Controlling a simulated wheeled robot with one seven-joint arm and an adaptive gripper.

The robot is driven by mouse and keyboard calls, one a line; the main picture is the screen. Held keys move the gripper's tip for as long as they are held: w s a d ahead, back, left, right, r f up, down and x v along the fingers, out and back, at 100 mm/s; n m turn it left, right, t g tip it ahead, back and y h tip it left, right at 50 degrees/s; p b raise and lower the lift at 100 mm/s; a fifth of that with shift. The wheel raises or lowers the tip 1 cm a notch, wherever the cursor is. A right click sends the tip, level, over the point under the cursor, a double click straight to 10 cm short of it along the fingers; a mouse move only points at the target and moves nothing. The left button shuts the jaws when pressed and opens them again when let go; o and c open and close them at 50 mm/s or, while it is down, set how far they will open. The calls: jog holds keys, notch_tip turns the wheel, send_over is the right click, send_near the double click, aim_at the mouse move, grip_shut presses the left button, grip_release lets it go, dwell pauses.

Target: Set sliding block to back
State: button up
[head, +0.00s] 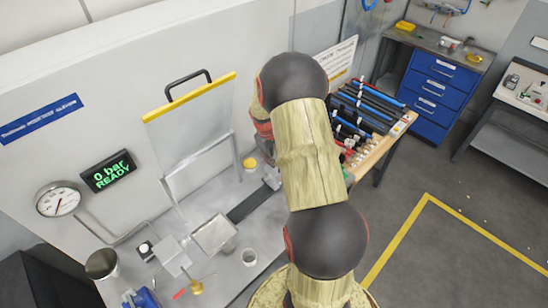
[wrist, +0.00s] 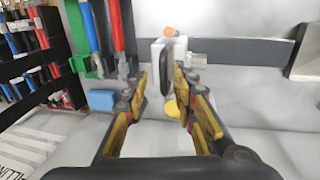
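The sliding block is light grey with a dark upright handle (wrist: 165,72) and sits on a dark rail (wrist: 240,52) in the wrist view. In the head view, part of the block (head: 271,180) shows at the far right end of the visible rail (head: 250,202), beside my arm. My gripper (wrist: 161,82) is open, with one finger left of the handle and one right of it. The handle shows in the gap between the fingertips. I cannot tell whether either finger touches it. In the head view my arm hides the gripper.
Red and blue tools stand at the left in the wrist view, with a blue piece (wrist: 101,100) near the left finger. A yellow round piece (wrist: 172,108) is near the block. A metal plate (head: 214,234) and a cup (head: 249,257) are on the bench. A raised clear guard (head: 190,120) stands behind.

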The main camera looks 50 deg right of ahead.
aim_at(270, 171)
notch_tip(270, 171, up, 12)
jog(key=a, duration=0.2)
jog(key=shift+a+f, duration=0.15)
jog(key=shift+a, duration=0.05)
dwell(0.6)
